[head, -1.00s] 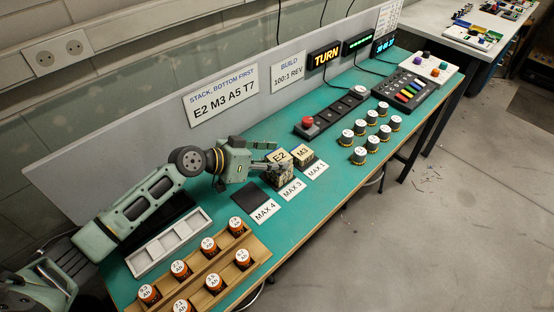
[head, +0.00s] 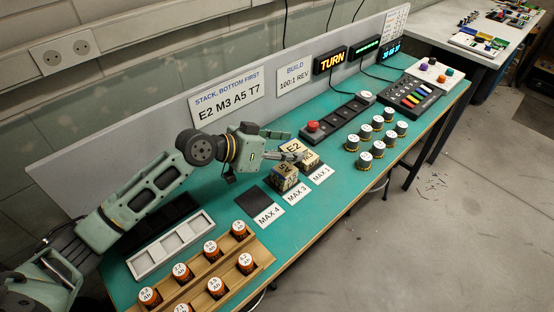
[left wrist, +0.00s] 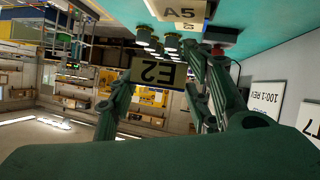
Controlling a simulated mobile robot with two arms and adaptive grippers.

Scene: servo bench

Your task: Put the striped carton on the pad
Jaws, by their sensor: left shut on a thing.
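My left gripper (head: 284,155) is shut on a small carton labelled E2 (head: 292,147). It holds it raised near the two cartons below. In the left wrist view the E2 carton (left wrist: 155,74) sits between the fingers. A lower carton (head: 284,178) stands behind the MAX 3 sign; the A5 label (left wrist: 180,13) shows near the top of the left wrist view. The M3 carton (head: 310,160) stands behind the MAX 1 sign, partly covered by the held carton. The dark square pad (head: 250,198) behind the MAX 4 sign is bare. Stripes are too small to make out. My right gripper is out of view.
Several dark cylinders (head: 365,160) stand to the right. A strip with a red button (head: 312,127) lies behind. A panel (head: 230,98) backs the bench.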

